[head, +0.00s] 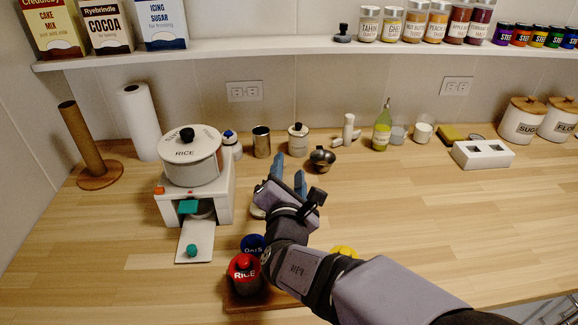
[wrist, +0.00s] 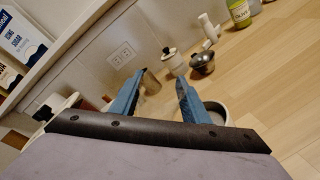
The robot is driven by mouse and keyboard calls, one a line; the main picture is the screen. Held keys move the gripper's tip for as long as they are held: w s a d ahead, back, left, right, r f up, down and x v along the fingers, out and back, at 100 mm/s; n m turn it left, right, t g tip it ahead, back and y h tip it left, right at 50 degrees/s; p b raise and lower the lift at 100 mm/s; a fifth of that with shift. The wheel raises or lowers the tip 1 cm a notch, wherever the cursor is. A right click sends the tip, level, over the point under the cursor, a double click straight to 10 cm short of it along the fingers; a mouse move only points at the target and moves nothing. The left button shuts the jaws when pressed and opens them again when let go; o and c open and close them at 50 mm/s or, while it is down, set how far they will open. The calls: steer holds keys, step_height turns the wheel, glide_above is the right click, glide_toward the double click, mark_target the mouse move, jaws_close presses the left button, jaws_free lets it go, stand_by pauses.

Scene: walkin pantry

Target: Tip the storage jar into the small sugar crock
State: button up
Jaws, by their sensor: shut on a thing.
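My gripper (head: 287,172) is over the middle of the counter, its blue fingers pointing away towards the back wall. The fingers also show in the wrist view (wrist: 158,92), with a gap between them. A round open vessel with a pale rim (wrist: 222,106) is beside and beyond the right finger in the wrist view. A pale piece (head: 257,211) shows under the gripper in the head view, mostly hidden. I cannot tell which vessel is the storage jar or the small sugar crock.
Red-lidded RICE (head: 244,273) and blue-lidded (head: 252,245) jars stand near my arm on a wooden board. A white appliance with a RICE pot (head: 190,165) stands left. A metal cup (head: 261,142), white jar (head: 298,143) and brass pot (head: 322,160) stand behind.

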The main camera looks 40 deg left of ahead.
steer(key=shift+d+r+n+g+h+p, duration=0.15)
steer(key=shift+n+h+p, duration=0.45)
steer(key=shift+p, duration=2.7)
steer(key=shift+a+n+g+h+p, duration=0.2)
steer(key=shift+n+p, duration=0.8)
steer(key=shift+p, duration=2.25)
steer(key=n+h+p, duration=0.1)
steer(key=p, duration=0.1)
steer(key=d+n+p, duration=0.1)
steer(key=p, duration=0.1)
steer(key=shift+w+f+h+p, duration=0.1)
steer(key=shift+f+h+p, duration=0.25)
steer(key=shift+h, duration=0.05)
steer(key=shift+d+f+n+p, duration=0.1)
steer(key=shift+f+n+p, duration=0.05)
steer(key=shift+n+p, duration=0.4)
steer(key=shift+f+h, duration=0.15)
steer(key=shift+h, duration=0.15)
